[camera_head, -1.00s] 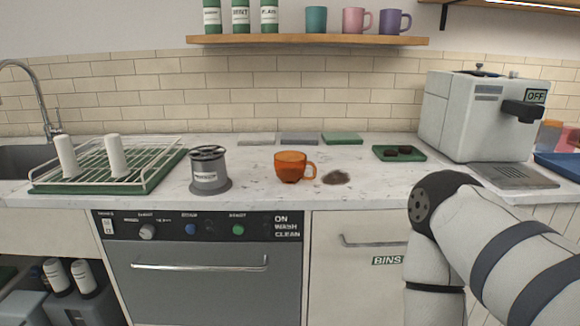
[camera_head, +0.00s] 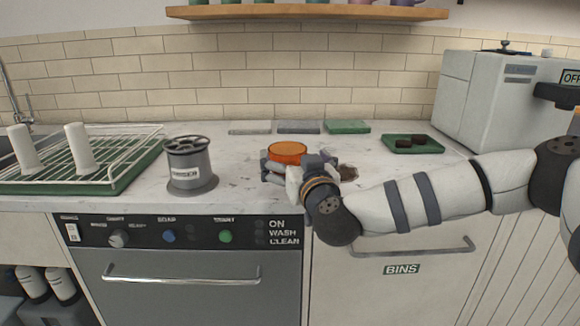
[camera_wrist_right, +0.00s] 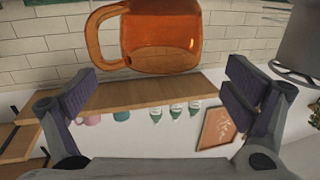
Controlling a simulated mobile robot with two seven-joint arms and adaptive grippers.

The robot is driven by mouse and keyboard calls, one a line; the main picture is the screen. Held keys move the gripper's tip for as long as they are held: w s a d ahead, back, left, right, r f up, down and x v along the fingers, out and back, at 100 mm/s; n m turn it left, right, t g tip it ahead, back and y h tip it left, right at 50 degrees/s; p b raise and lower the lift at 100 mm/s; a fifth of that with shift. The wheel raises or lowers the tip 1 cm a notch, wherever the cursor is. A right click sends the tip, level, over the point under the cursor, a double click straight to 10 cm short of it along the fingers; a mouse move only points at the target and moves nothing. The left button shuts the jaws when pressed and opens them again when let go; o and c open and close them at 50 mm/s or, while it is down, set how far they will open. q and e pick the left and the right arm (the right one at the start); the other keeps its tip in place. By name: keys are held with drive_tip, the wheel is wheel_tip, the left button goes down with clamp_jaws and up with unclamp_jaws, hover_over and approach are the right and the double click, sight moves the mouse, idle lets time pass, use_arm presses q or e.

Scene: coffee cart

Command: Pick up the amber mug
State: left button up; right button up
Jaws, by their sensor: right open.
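The amber mug (camera_head: 287,150) stands on the counter; in the head view its lower part and handle are hidden behind my right gripper (camera_head: 288,172). The mug also shows at the top of the upside-down right wrist view (camera_wrist_right: 160,38), with its handle on the left. There my right gripper (camera_wrist_right: 160,90) has its fingers spread wide with nothing between the pads. The mug lies ahead of the fingertips, roughly centred on the gap. I cannot tell any contact. My left gripper is not in view.
A grey canister (camera_head: 190,166) stands left of the mug, with a dish rack (camera_head: 90,165) farther left. A dark spill (camera_head: 348,172) lies just right of the mug. Folded cloths (camera_head: 298,127), a green tray (camera_head: 413,145) and the coffee machine (camera_head: 500,98) are behind.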

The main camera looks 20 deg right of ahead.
drive_tip(key=w, duration=0.4)
drive_tip(key=shift+f, duration=0.2)
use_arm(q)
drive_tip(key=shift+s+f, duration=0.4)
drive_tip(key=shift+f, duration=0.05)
use_arm(e)
drive_tip(key=shift+r, duration=0.15)
drive_tip(key=c, duration=1.3)
drive_tip(key=shift+c, duration=0.2)
